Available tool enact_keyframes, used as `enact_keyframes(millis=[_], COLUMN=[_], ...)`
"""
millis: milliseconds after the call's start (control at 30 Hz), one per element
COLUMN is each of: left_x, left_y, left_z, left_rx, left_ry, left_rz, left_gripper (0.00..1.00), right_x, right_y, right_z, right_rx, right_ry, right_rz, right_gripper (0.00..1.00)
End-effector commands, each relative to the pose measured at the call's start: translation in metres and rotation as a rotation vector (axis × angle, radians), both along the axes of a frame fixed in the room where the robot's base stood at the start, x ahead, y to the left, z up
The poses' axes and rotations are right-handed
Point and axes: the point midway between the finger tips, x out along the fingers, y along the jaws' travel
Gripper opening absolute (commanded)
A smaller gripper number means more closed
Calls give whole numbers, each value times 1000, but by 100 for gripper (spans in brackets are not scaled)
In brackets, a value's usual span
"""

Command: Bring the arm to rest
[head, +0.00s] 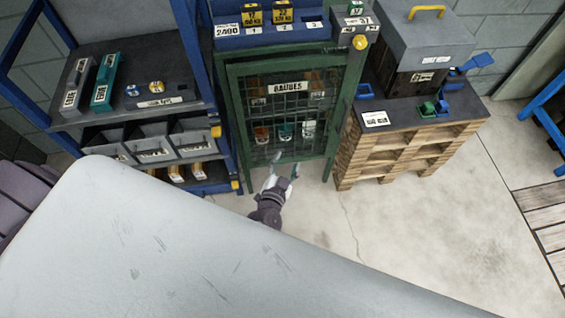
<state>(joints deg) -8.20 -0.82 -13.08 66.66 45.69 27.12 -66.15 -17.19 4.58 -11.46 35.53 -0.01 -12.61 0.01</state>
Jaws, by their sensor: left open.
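My left gripper (286,170) shows in the middle of the head view, in front of the lower part of a green mesh cabinet (345,108). Its fingers are apart and nothing shows between them. Whether it touches the mesh door cannot be told from here. The rest of that arm is hidden behind a large pale grey surface across the foreground. The cabinet door looks closed and carries a sign (293,88). Several small coloured items sit behind the mesh. My right gripper is not in view.
A blue-framed shelf (222,160) with grey bins (152,143) stands left of the cabinet. A stack of wooden pallets (375,160) with a dark top stands right, bearing a grey-lidded case (425,45). Concrete floor (430,230) is clear at right. A slatted wooden platform (545,215) lies farther right.

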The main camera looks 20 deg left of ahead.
Motion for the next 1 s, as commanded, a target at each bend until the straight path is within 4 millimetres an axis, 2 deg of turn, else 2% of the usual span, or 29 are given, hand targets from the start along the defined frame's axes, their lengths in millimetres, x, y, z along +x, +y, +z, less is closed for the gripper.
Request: enact_keyframes(millis=[467, 567, 633, 767, 800, 867, 900, 967, 1000], left_x=[0, -6, -19, -68, -89, -123, -146, -184, -210], left_y=[0, -1, -4, -10, -10, -9, -6, -1, 4], left_z=[0, -11, -32, -96, -119, -151, -170, -197, -213], left_rx=[1, -6, -26, -91, -114, -147, -166, -192, -207], left_ry=[0, 26, 81, 269, 346, 463, 541, 660, 739], left_rz=[0, -16, -46, -118, -136, -150, -153, -146, -134], left_gripper=[57, 57, 57, 57, 57, 57, 57, 57, 57], right_x=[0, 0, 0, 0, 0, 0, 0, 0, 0], right_y=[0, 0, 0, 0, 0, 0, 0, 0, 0], right_z=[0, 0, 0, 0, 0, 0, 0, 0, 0], right_rx=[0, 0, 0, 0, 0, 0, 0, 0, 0], right_ry=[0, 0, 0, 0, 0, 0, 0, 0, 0], right_rz=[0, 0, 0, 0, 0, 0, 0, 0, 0], right_gripper=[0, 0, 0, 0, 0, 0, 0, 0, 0])
